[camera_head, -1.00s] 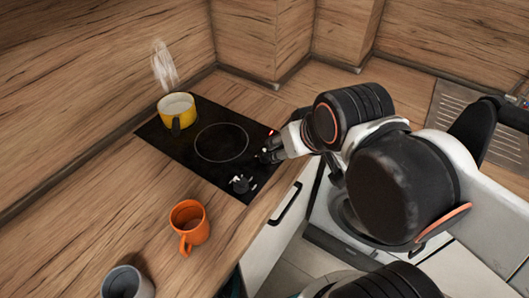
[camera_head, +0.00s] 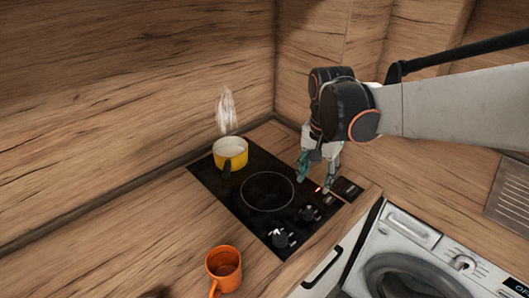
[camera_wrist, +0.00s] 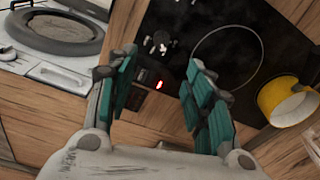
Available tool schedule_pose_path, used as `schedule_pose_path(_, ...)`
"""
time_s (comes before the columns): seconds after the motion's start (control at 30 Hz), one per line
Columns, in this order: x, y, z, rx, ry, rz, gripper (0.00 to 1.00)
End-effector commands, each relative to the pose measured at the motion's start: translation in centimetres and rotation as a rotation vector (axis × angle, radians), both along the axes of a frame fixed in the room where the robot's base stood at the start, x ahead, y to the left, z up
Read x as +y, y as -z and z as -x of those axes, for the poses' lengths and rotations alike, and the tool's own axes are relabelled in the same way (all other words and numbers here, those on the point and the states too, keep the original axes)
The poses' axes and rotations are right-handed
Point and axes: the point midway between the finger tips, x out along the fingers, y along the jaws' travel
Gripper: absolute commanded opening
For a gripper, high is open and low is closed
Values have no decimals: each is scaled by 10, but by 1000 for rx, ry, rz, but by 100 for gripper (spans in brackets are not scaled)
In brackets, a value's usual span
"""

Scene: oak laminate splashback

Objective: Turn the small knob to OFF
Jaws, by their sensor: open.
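The black hob (camera_head: 225,195) is set in the wooden worktop. Two dark knobs with pale marks stand along its front edge: a larger knob (camera_head: 280,237) and a smaller knob (camera_head: 308,212) nearer my gripper. My gripper (camera_head: 316,188) points down over the hob's right end, beside the small knob and apart from it. In the wrist view, my gripper's (camera_wrist: 163,62) teal-padded fingers are spread with nothing between them. The small knob (camera_wrist: 160,42) lies just beyond the fingertips there. A red light (camera_wrist: 158,85) glows between the fingers. The small knob's setting is too small to read.
A steaming yellow pot (camera_head: 230,153) stands on the rear of the hob. An orange mug (camera_head: 223,268) stands on the worktop in front. A small dark panel (camera_head: 348,188) lies right of the hob. A white washing machine (camera_head: 420,260) is below at right.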

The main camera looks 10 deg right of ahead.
Motion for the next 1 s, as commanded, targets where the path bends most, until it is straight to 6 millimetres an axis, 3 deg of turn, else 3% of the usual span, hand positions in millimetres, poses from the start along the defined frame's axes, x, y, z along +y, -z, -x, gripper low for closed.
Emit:
schedule_pose_path(0.2, 1, 16, -20, 74, 97, 4, 47)
schedule_pose_path(0.47, 1, 35, -21, 86, 115, 5, 47)
schedule_pose_path(1.0, -2, 134, -17, 84, 113, 4, 47)
